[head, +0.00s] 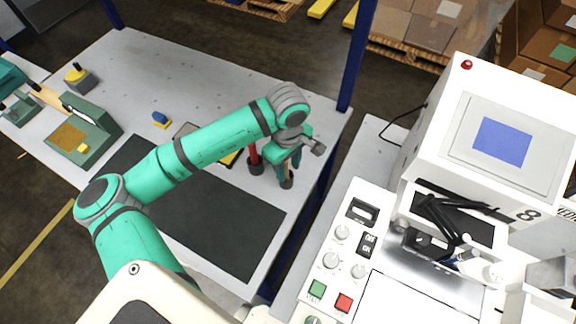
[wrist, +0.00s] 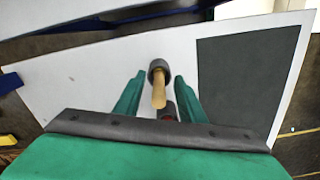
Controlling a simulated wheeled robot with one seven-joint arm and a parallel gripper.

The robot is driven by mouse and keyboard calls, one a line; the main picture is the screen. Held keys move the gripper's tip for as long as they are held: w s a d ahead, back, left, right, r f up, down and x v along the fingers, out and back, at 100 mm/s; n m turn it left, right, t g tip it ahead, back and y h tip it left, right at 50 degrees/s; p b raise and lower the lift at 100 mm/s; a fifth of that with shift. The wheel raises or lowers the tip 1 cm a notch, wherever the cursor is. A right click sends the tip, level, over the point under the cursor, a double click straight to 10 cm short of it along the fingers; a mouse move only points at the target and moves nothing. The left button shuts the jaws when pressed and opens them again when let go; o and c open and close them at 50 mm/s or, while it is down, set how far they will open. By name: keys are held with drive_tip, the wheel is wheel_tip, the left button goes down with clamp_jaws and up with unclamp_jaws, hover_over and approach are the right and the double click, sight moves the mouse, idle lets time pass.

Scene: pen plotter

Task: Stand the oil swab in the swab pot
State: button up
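A wooden handle (head: 288,169), which looks like the oil swab's, stands roughly upright in a small dark round pot or base (head: 287,183) near the right edge of the grey table. In the wrist view the light wooden handle (wrist: 159,94) rises from the dark round piece (wrist: 157,66). My gripper (head: 283,163) is above it, pointing down. Its two fingers (wrist: 156,86) are apart on either side of the handle, with gaps visible. I cannot tell whether the dark piece is the swab pot or the swab's own head.
A red upright piece (head: 253,153) in a dark base stands close by on the left; it is partly hidden in the wrist view (wrist: 169,114). A black mat (head: 220,225) covers the front of the table. The white plotter machine (head: 440,130) stands to the right, across a gap.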

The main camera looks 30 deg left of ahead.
wheel_tip(320, 180, up, 10)
drive_tip(key=shift+r, duration=0.2)
drive_tip(key=shift+w+r, duration=0.1)
drive_tip(key=shift+r, duration=0.1)
idle(0.4)
idle(0.6)
idle(0.3)
